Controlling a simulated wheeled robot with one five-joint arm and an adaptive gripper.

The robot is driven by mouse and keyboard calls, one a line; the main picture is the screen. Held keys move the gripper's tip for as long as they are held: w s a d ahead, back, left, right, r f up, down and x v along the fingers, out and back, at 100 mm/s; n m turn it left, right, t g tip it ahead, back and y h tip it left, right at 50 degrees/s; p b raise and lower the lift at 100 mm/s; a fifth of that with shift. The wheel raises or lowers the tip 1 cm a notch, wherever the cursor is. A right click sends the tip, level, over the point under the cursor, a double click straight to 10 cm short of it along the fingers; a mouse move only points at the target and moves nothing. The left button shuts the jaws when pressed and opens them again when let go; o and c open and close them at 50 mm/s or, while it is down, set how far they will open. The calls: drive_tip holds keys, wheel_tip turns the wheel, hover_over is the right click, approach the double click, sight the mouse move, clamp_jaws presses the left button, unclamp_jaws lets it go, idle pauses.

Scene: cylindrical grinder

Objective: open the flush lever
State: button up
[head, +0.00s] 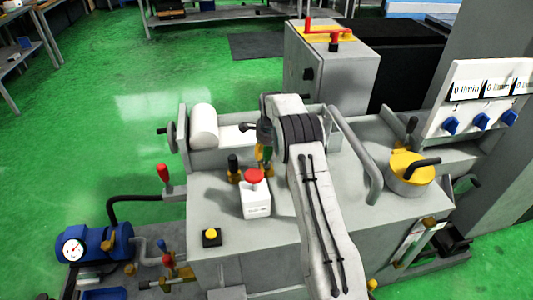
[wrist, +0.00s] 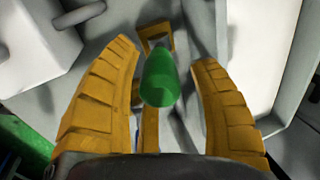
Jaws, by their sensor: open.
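A lever with a green, rounded handle (wrist: 159,78) stands between my gripper's fingers in the wrist view, with a yellow bracket behind it. No label shows, so I cannot tell for sure that it is the flush lever. My gripper (wrist: 165,58) is open, its two yellow ribbed fingers on either side of the handle with gaps on both sides. In the head view my gripper (head: 264,152) is over the machine top, behind the red-topped white box, and partly hides the lever.
The white box with a red button (head: 255,178) stands close in front of my gripper. A black-handled lever (head: 233,164) is just left of it. A grey curved rail (head: 360,160) and yellow-lidded pot (head: 410,172) are at right. A white cylinder (head: 204,127) lies behind left.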

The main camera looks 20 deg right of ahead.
sight(267, 156)
drive_tip(key=shift+x, duration=1.85)
drive_tip(key=shift+o, duration=0.2)
clamp_jaws()
